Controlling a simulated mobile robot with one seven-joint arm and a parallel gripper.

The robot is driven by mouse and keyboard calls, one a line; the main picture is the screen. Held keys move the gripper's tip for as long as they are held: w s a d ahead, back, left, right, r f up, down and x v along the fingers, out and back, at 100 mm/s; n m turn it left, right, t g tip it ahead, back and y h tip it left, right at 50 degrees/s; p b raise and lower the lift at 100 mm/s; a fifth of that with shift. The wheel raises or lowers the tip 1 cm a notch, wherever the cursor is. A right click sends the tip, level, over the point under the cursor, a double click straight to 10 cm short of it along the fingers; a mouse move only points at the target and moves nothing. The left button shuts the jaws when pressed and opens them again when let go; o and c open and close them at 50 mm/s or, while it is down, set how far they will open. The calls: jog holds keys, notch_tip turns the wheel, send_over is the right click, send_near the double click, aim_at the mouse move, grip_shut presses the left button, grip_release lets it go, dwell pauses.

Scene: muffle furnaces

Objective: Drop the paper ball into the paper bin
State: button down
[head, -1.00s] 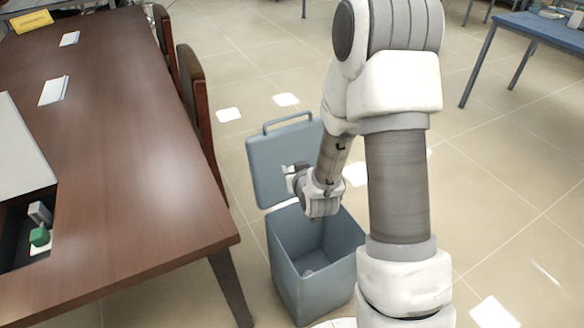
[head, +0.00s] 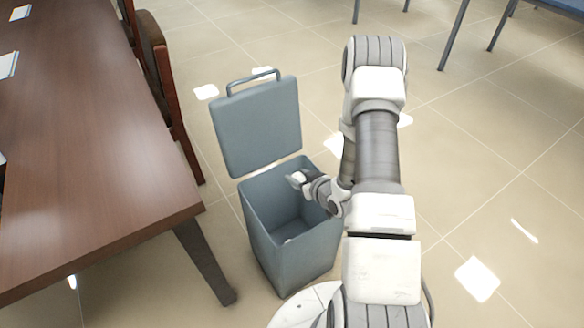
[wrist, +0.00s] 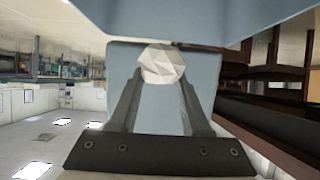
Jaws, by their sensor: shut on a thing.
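The paper bin (head: 300,262) is a tall blue-grey box on the floor, its lid (head: 257,125) hinged open and standing up at the back. My gripper (head: 301,180) reaches in from the right and hangs over the bin's opening. In the wrist view, my gripper (wrist: 161,82) is shut on the paper ball (wrist: 161,62), a white faceted lump between the fingertips. Blue-grey bin surfaces show behind and above the ball. In the head view the ball is a small pale spot at the fingertips. A small pale patch shows low inside the bin; I cannot tell what it is.
A brown table (head: 90,170) stands to the left, its leg (head: 205,262) close to the bin. Dark chairs (head: 172,95) stand along its far side. A blue table (head: 560,5) is at the far right. The tiled floor at the right is clear.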

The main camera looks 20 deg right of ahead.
notch_tip(320, 180, down, 6)
jog(key=b, duration=0.4)
jog(key=shift+c, duration=1.4)
grip_release()
jog(key=p+v, duration=0.4)
jog(key=v, duration=1.3)
jog(key=shift+s, duration=0.25)
